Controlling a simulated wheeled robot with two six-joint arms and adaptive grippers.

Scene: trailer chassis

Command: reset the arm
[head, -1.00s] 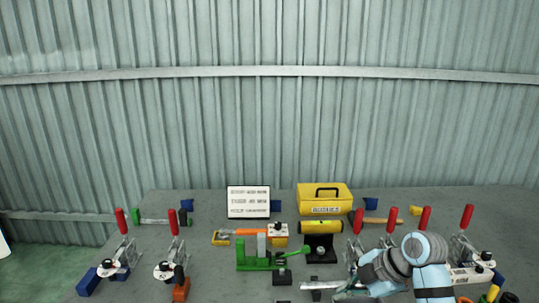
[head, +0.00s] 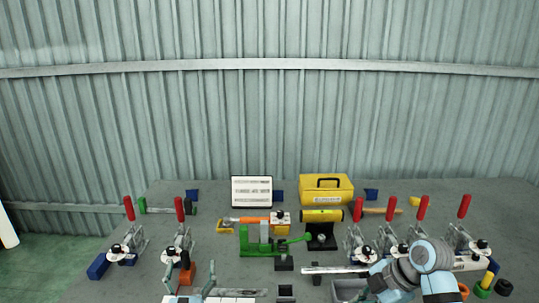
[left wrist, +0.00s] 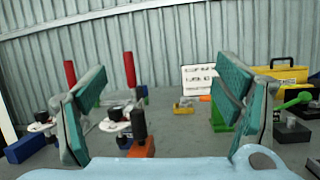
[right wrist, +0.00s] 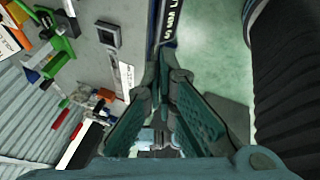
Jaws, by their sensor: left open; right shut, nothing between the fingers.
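My left gripper (head: 189,286) is at the bottom edge of the head view, left of centre. In the left wrist view its two teal-padded fingers (left wrist: 160,100) stand wide apart with nothing between them. Red-handled toggle clamps (left wrist: 122,118) and a black-and-orange tool (left wrist: 140,135) show beyond it. My right arm (head: 425,268) is bent over the right front of the table; its fingertips are hard to make out in the head view. In the right wrist view the right gripper's fingers (right wrist: 166,72) meet at the tips, empty, beside a dark bar with white lettering (right wrist: 163,25).
The grey table (head: 225,205) carries a green fixture (head: 262,247), a yellow toolbox (head: 326,188), a white sign (head: 251,191) and a blue block (head: 98,266). More red-handled clamps (head: 422,208) stand at the right. A corrugated wall (head: 270,120) closes off the back.

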